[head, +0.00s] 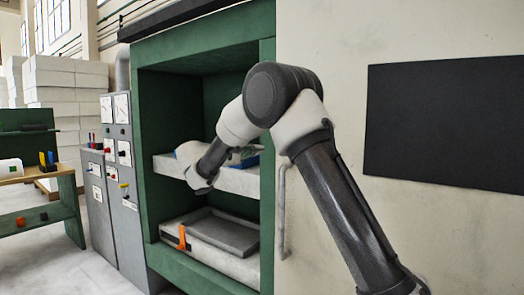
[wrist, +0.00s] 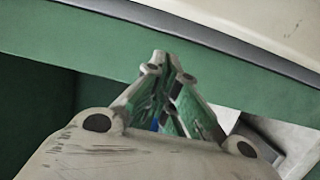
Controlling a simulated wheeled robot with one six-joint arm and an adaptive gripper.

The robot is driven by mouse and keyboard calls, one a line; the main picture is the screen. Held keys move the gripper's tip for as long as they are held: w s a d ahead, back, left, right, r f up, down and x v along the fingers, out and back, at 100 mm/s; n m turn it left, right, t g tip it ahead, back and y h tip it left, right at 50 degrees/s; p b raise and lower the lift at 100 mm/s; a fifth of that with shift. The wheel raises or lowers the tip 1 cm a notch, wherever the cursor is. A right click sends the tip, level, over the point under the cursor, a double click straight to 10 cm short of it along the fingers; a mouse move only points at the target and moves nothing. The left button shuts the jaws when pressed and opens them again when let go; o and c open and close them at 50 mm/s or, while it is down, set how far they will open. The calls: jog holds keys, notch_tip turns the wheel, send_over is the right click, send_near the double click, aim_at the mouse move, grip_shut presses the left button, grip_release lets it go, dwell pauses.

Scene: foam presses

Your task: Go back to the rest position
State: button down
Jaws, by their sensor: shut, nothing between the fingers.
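My gripper (wrist: 166,72) shows in the wrist view with its two fingers drawn together at the tips and nothing between them. In the head view my arm rises from the lower right, bends at the elbow and comes down in front of the green press (head: 166,110). My wrist is at the press opening, by the pale upper platen (head: 238,182). My gripper is mostly hidden there behind the wrist. Blue bits show just above the platen, partly covered by my arm. The green press frame (wrist: 40,115) also fills much of the wrist view.
Below the upper platen is a grey tray (head: 222,232) with an orange handle (head: 182,238). Grey control cabinets (head: 120,150) stand left of the press. A green-framed bench (head: 40,215) is farther left. A black panel (head: 445,122) hangs on the right wall.

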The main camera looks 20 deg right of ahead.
jog(key=v, duration=0.7)
notch_tip(320, 180, down, 10)
jog(key=s+d+n+g+y, duration=0.2)
jog(key=n+y, duration=0.1)
jog(key=s+d+f+g+y, duration=0.2)
jog(key=s+d, duration=0.1)
jog(key=s, duration=0.3)
jog(key=s+d+f+g+y, duration=0.2)
jog(key=s+f+y, duration=0.1)
jog(key=s, duration=0.3)
jog(key=s+d+r+m+t+y, duration=0.1)
jog(key=s+d+m+y, duration=0.1)
jog(key=s, duration=0.7)
jog(key=s+d+r+m+t+y, duration=0.1)
jog(key=s+d+m+y, duration=0.1)
jog(key=s, duration=0.7)
jog(key=s+d+r+m+t+y, duration=0.1)
jog(key=s+d+m+y, duration=0.2)
jog(key=s, duration=0.7)
jog(key=shift+t+y, duration=0.3)
jog(key=shift+y, duration=0.5)
